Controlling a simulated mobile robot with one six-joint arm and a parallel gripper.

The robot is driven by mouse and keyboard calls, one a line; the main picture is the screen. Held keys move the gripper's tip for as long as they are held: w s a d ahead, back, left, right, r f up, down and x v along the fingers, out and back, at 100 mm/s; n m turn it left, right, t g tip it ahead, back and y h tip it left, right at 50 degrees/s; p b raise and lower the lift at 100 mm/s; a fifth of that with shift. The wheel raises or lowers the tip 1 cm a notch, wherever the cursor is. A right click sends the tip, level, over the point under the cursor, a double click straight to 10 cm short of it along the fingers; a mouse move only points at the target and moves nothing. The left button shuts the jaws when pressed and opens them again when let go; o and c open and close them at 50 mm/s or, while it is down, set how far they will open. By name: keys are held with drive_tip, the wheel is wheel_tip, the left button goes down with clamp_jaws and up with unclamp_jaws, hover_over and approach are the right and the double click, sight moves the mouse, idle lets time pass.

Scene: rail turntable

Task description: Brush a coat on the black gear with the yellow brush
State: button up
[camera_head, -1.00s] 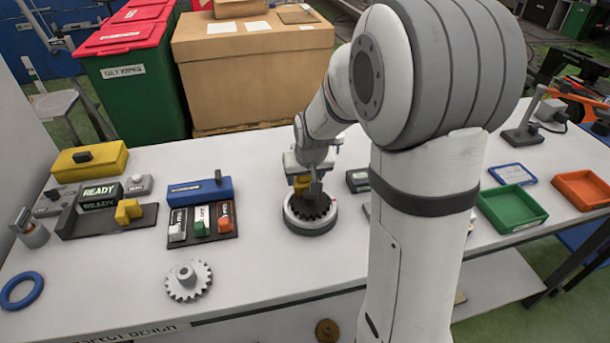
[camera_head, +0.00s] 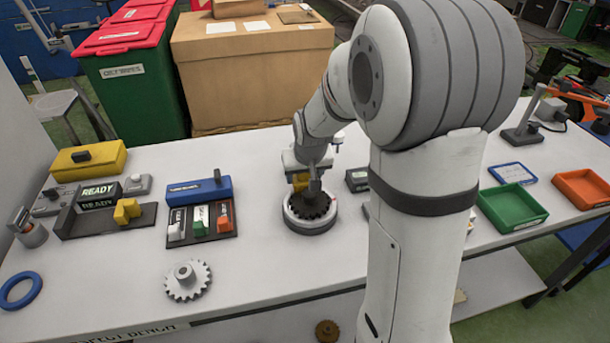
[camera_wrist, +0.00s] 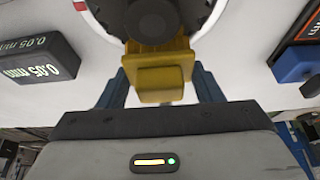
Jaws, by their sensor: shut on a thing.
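The black gear (camera_head: 309,207) lies on a round grey turntable (camera_head: 309,226) near the middle of the table. My gripper (camera_head: 301,174) is above the back of the gear. In the wrist view my gripper (camera_wrist: 160,88) is shut on the yellow brush (camera_wrist: 162,77), with a blue finger on each side of its yellow body. The brush's dark head (camera_wrist: 151,20) is over the black gear (camera_wrist: 112,6) in that view. I cannot tell whether the bristles touch the gear.
A grey gear (camera_head: 187,281) lies at the front left. A blue box with a coloured rack (camera_head: 203,222) stands left of the turntable. A dark 0.05 mm gauge (camera_wrist: 40,58) is close beside the gripper. Green (camera_head: 512,208) and orange (camera_head: 583,189) trays are at right.

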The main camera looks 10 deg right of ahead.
drive_tip(key=shift+r, duration=0.1)
drive_tip(key=shift+r+p, duration=2.25)
drive_tip(key=shift+r, duration=1.2)
